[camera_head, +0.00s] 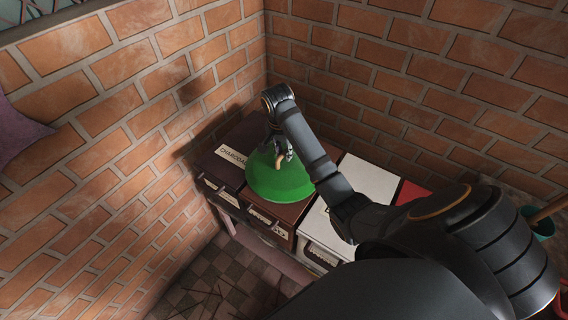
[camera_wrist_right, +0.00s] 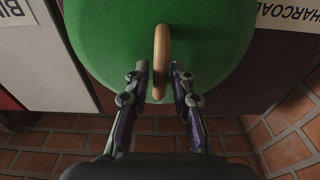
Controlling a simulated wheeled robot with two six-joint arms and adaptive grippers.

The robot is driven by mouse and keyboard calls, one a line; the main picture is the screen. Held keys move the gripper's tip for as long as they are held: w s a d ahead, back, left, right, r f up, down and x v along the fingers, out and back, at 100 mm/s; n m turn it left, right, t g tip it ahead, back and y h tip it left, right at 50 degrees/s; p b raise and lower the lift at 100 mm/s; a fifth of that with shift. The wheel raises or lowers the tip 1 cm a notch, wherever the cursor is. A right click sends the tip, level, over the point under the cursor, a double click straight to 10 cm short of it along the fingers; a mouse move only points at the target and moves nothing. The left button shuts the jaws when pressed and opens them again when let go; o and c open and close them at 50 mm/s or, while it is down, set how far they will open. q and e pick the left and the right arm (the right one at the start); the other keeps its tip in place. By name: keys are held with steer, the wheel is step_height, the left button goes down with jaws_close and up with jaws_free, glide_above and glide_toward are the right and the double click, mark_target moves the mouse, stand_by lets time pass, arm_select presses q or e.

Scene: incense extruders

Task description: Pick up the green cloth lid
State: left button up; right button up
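The green cloth lid (camera_head: 280,183) is a rounded dome with a tan ring-shaped handle (camera_head: 279,161) on top. It sits on the dark boxes against the brick wall. The lid (camera_wrist_right: 105,45) fills the top of the right wrist view, with its handle (camera_wrist_right: 161,62) upright in the middle. My right gripper (camera_head: 281,150) is above the lid at the handle. In the wrist view the right gripper's fingertips (camera_wrist_right: 161,70) stand on either side of the handle, with a narrow gap showing at each side. My left gripper is not in view.
A dark box labelled "CHARCOAL" (camera_head: 224,166) stands left of the lid. A white box (camera_head: 368,182) and a red surface (camera_head: 411,191) lie to the right. Brick walls (camera_head: 330,52) close in the corner behind. A teal container (camera_head: 541,224) stands at the far right.

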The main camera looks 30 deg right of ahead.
jaws_close()
step_height(320, 180, up, 4)
steer(key=p, duration=0.3)
steer(key=shift+r+p, duration=0.1)
steer(key=shift+p, duration=0.25)
steer(key=s+a+r+p, duration=0.5)
steer(key=s+r+p, duration=0.3)
steer(key=s+p, duration=0.5)
steer(key=shift+a+r, duration=0.15)
steer(key=shift+r, duration=0.2)
